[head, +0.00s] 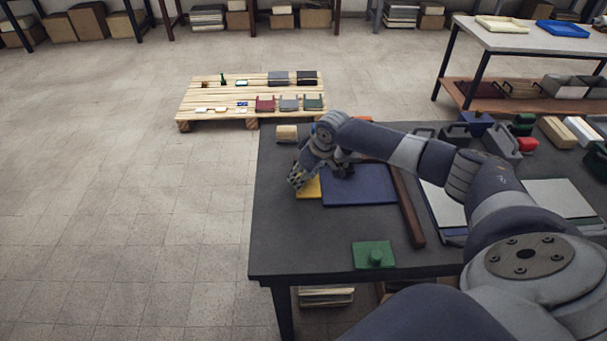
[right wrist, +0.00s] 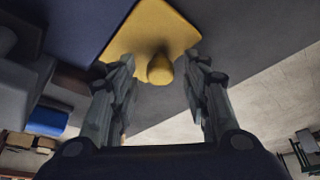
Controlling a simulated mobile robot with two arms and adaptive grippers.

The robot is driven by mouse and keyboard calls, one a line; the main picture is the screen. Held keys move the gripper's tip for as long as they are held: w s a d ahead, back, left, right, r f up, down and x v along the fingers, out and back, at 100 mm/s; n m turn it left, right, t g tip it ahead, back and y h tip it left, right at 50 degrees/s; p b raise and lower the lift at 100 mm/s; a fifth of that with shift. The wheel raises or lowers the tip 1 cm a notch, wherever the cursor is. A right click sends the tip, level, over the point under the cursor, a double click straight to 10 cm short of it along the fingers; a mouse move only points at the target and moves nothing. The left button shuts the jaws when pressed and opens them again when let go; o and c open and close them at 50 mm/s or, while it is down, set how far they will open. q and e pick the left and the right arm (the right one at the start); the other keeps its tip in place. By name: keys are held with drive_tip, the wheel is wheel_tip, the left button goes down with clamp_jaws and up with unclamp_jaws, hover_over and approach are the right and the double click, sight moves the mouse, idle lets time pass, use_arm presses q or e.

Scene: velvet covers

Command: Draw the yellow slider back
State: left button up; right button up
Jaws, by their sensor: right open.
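The yellow slider (head: 312,188) is a flat plate at the left edge of the blue velvet panel (head: 365,188) on the dark table. My right gripper (head: 298,178) is over it and hides part of it. In the right wrist view the yellow slider (right wrist: 125,42) shows a rounded knob (right wrist: 160,69). The open fingers of my right gripper (right wrist: 156,66) stand on either side of the knob, with a gap visible on the right; contact on the left is unclear. My left gripper is not in view.
A brown bar (head: 407,207) lies right of the blue panel. A green plate with a knob (head: 374,254) lies nearer the front edge. A tan block (head: 287,133) sits at the back left corner. Several boxes and pale panels crowd the right side.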

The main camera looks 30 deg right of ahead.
clamp_jaws()
use_arm(q)
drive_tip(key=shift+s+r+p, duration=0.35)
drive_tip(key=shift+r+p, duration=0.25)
drive_tip(key=shift+p, duration=0.05)
use_arm(e)
drive_tip(key=w+a, duration=0.2)
drive_tip(key=a, duration=0.1)
drive_tip(key=w+a, duration=0.2)
drive_tip(key=a, duration=0.2)
drive_tip(key=w+a, duration=0.2)
drive_tip(key=a, duration=0.1)
drive_tip(key=shift+w+a+r, duration=0.1)
drive_tip(key=shift+a, duration=0.2)
drive_tip(key=shift+c, duration=1.2)
unclamp_jaws()
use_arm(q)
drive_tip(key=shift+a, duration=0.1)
use_arm(e)
drive_tip(key=shift+o, duration=1.2)
drive_tip(key=shift+w+a, duration=0.1)
drive_tip(key=shift+w, duration=0.05)
drive_tip(key=v, duration=1.2)
